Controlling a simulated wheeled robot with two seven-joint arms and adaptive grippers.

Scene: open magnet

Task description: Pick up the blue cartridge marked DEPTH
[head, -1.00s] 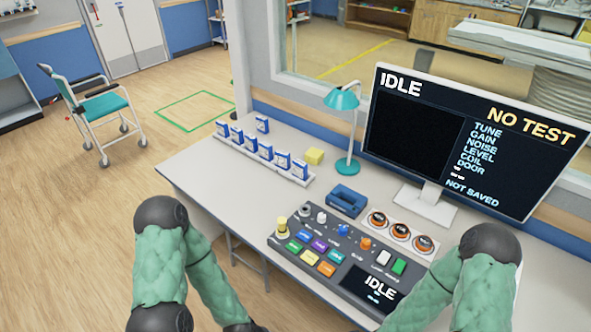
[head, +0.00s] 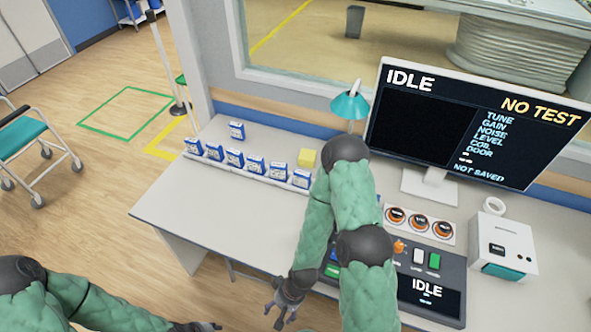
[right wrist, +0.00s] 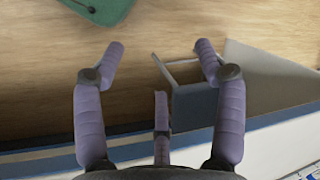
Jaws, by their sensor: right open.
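Several blue-and-white cartridges stand in a row in a pale rack (head: 265,181) on the desk's left part in the head view; the row runs from a left-end cartridge (head: 193,146) to a right-end cartridge (head: 301,179). One separate cartridge (head: 237,130) stands behind the row. The labels are too small to read, so I cannot tell which is DEPTH. My right gripper (head: 284,312) is open and empty at the desk's front edge, well short of the cartridges. Its spread fingers also show in the right wrist view (right wrist: 160,62). My left gripper (head: 210,326) is partly cut off at the bottom.
A yellow block (head: 307,158) sits behind the row's right end. A teal lamp (head: 350,105) is partly hidden by my right arm, which also covers much of the control panel (head: 445,278). A monitor (head: 460,130) and white box (head: 503,247) stand right. The desk's front left (head: 190,205) is clear.

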